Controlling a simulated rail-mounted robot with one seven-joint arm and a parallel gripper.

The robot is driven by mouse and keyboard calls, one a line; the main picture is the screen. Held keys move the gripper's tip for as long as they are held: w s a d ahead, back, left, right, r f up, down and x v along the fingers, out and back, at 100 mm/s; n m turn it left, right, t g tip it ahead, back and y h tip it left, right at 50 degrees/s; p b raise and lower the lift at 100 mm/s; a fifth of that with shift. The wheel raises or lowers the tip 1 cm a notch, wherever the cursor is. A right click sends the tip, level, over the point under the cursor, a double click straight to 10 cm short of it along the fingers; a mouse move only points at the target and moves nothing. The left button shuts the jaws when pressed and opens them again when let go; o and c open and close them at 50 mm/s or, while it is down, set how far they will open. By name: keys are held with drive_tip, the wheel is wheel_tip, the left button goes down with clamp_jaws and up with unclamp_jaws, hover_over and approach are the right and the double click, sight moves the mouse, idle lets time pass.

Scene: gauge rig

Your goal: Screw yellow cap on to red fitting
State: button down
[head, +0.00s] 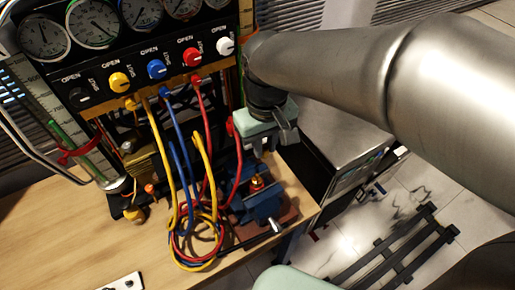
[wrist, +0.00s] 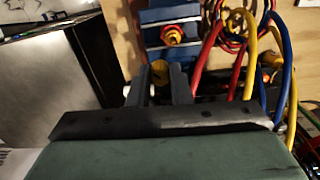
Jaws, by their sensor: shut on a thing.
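The red fitting (wrist: 173,34) is clamped in a blue vise (wrist: 153,16), ahead of my fingers in the wrist view. It looks red and orange-yellow around its opening. In the head view the fitting (head: 257,182) stands upright in the vise (head: 264,206). My gripper (wrist: 160,82) is shut on the yellow cap (wrist: 160,71), which shows between the dark fingertips. The cap is apart from the fitting, to its lower left in the wrist view. In the head view my gripper (head: 262,146) is above the vise, and the cap cannot be made out there.
Yellow, blue and red hoses (head: 196,190) hang from the gauge panel (head: 150,50) and loop left of the vise. A metal cabinet (head: 335,135) stands to the right of the bench. The wooden bench top (head: 60,235) is largely clear at the left.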

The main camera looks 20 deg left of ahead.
sight(257, 175)
drive_tip(key=shift+s+a+r+n, duration=0.1)
drive_tip(key=shift+s+a+n, duration=0.15)
drive_tip(key=shift+s, duration=0.35)
drive_tip(key=shift+s+a+r+n, duration=0.15)
drive_tip(key=shift+s+a, duration=0.1)
drive_tip(key=shift+s, duration=0.3)
drive_tip(key=shift+d+f, duration=0.1)
drive_tip(key=shift+d, duration=0.05)
drive_tip(key=shift+f+b, duration=2.05)
drive_tip(key=shift+f, duration=0.5)
drive_tip(key=shift+f, duration=0.2)
drive_tip(key=shift+f+b, duration=0.8)
drive_tip(key=shift+f, duration=0.1)
drive_tip(key=shift+f, duration=0.25)
